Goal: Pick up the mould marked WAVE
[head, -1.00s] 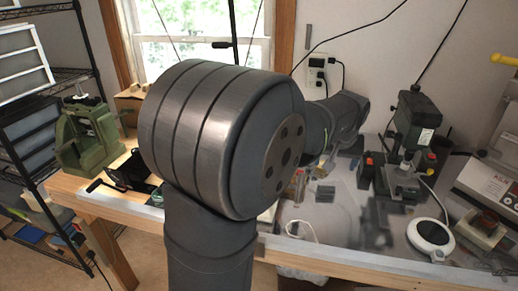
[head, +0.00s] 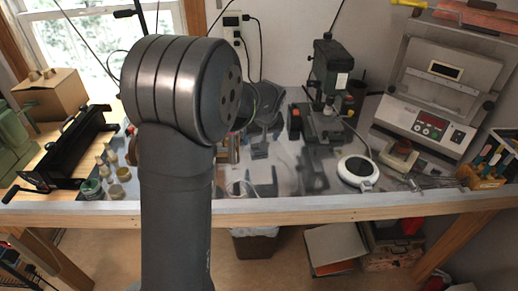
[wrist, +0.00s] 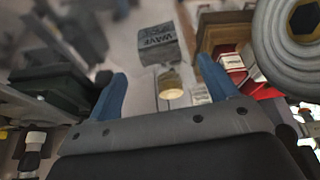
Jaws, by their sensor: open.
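The mould marked WAVE is a grey block (wrist: 158,44) with dark lettering on its side. It shows in the upper middle of the wrist view, ahead of the fingertips and apart from them. My gripper (wrist: 162,72) has two blue fingers spread wide, with nothing held between them. A small tan, round-ended piece (wrist: 171,84) shows between the fingers, nearer than the mould. In the head view my own arm covers the middle of the bench, and I cannot make out my gripper or the mould there.
Red and white boxes (wrist: 232,70) stand right of the mould, and a dark green object (wrist: 62,78) lies left. On the bench are a drill press (head: 328,85), a round white device (head: 357,170) and several small jars (head: 112,165).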

